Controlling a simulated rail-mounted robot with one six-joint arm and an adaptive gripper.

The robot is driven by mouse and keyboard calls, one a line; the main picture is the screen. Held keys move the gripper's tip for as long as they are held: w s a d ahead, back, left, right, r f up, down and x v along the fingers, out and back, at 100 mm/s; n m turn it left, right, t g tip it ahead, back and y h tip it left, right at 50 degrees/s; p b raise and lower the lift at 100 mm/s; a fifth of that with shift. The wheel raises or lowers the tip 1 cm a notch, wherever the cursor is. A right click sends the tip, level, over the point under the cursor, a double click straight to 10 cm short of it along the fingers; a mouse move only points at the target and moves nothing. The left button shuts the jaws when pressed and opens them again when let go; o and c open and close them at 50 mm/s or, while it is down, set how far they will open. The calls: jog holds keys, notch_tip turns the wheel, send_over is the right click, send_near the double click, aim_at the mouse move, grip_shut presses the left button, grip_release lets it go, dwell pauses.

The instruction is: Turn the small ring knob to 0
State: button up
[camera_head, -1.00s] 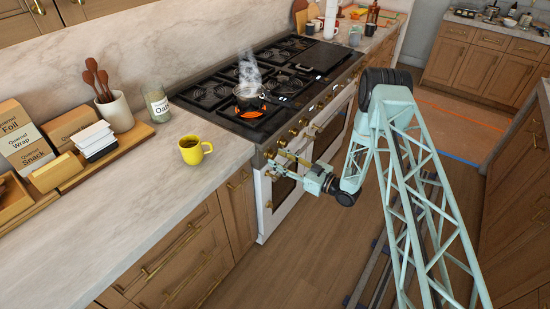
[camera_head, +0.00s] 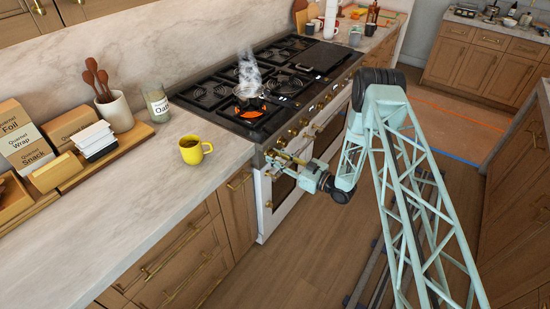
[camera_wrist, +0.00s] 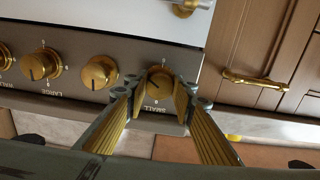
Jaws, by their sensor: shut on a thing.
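The small ring knob (camera_wrist: 159,85) is a round brass knob on the stove's front panel, beside the printed word SMALL in the wrist view. A dark pointer line shows on its face, but the exact mark it points at is too small to read. My gripper (camera_wrist: 159,94) is shut on this knob, with one ribbed finger on each side of it. In the head view my gripper (camera_head: 284,157) is at the near end of the stove's knob row, and the knob between its fingers is hard to make out there.
Other brass knobs (camera_wrist: 99,73) sit beside it; one is labelled LARGE (camera_wrist: 42,65). A yellow mug (camera_head: 194,150) is on the counter. A brass drawer handle (camera_wrist: 255,80) is right of the panel.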

jog(key=shift+f+n+b, duration=0.1)
jog(key=shift+n+b, duration=0.3)
jog(key=shift+b, duration=0.05)
jog(key=n+b, duration=0.2)
jog(key=b, duration=0.1)
jog(key=shift+f+n, duration=0.1)
jog(key=shift+n, duration=0.3)
jog(key=n+b, duration=0.3)
jog(key=shift+b, duration=0.3)
jog(key=n+b, duration=0.8)
jog(key=shift+w, duration=0.1)
jog(key=n+b, duration=0.1)
jog(key=n, duration=0.1)
jog(key=n+b, duration=0.1)
jog(key=b, duration=0.1)
jog(key=shift+r+n, duration=0.3)
jog(key=shift+n, duration=0.1)
jog(key=n, duration=0.6)
jog(key=shift+r, duration=0.15)
